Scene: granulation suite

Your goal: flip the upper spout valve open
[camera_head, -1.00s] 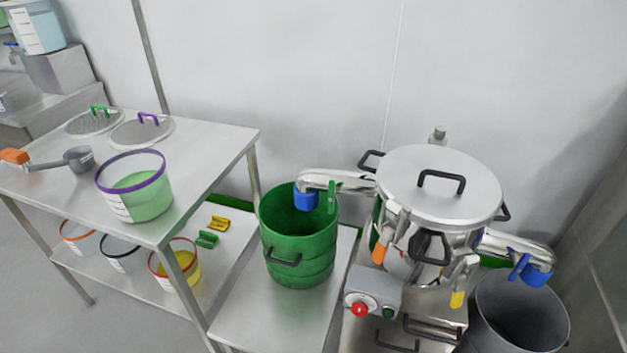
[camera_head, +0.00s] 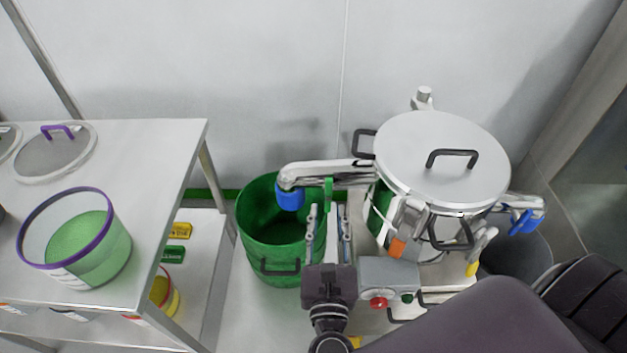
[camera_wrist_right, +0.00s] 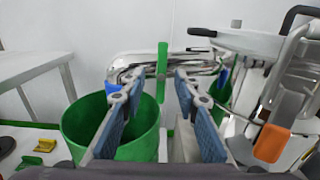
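The upper spout (camera_head: 325,172) is a shiny metal pipe running left from the lidded vessel (camera_head: 440,160), with a blue end (camera_head: 289,197) over the green bin. Its valve has a green lever (camera_head: 328,190) that hangs down below the pipe. In the right wrist view the green lever (camera_wrist_right: 162,68) stands upright in the picture, between the fingertips. My right gripper (camera_head: 329,214) is open, with its fingers pointing at the lever and nothing held. It also shows in the wrist view (camera_wrist_right: 159,84); I cannot tell whether it touches the lever. My left gripper is not in view.
The green bin (camera_head: 282,255) stands below the spout end. A grey control box (camera_head: 388,275) with a red button is close right of my gripper. A lower right spout has a blue handle (camera_head: 522,222). A steel table (camera_head: 150,150) with a purple-rimmed tub (camera_head: 110,225) stands left.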

